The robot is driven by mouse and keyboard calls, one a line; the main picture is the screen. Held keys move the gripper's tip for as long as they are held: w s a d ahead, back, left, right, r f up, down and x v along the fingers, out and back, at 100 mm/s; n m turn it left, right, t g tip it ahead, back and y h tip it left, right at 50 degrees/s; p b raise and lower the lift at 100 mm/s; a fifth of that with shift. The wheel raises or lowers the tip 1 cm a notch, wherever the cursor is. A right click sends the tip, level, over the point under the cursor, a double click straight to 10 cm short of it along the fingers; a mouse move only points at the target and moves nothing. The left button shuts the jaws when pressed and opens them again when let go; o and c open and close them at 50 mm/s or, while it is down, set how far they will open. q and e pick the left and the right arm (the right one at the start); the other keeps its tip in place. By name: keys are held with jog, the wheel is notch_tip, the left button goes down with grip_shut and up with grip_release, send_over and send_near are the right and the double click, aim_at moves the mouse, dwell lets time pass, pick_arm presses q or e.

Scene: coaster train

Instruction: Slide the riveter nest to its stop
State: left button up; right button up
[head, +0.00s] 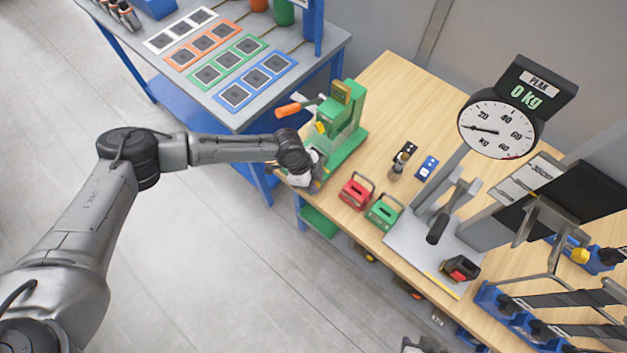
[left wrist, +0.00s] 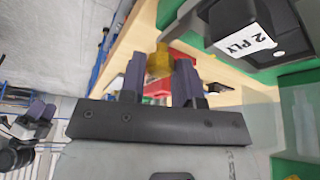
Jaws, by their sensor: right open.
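The green riveter (head: 343,125) with an orange-handled lever stands at the left end of the wooden bench. In the left wrist view a dark block labelled "2 PLY" (left wrist: 243,40) sits over green metal at the upper right; I take it for part of the riveter. My right gripper (left wrist: 42,110) is open and empty, apart from the bench.
Red (head: 356,190) and green (head: 383,212) handled blocks stand right of the riveter. Further right is the force gauge (head: 497,130), reading 0 kg. A grey table (head: 285,55) with coloured trays stands behind left. The floor in front is clear.

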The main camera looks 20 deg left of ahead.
pick_arm(q)
grip_shut()
jog(key=shift+w+d+f+b, duration=0.15)
jog(key=shift+w+d+b, duration=0.1)
jog(key=shift+w+b, duration=0.35)
jog(key=shift+w+d+f+b, duration=0.1)
jog(key=shift+w+d+b, duration=0.2)
jog(key=shift+w, duration=0.35)
jog(key=shift+w+r, duration=0.15)
jog(key=shift+w, duration=0.2)
jog(key=shift+r, duration=0.1)
jog(key=o, duration=0.5)
grip_release()
jog(key=shift+a, duration=0.1)
jog(key=shift+s, duration=0.1)
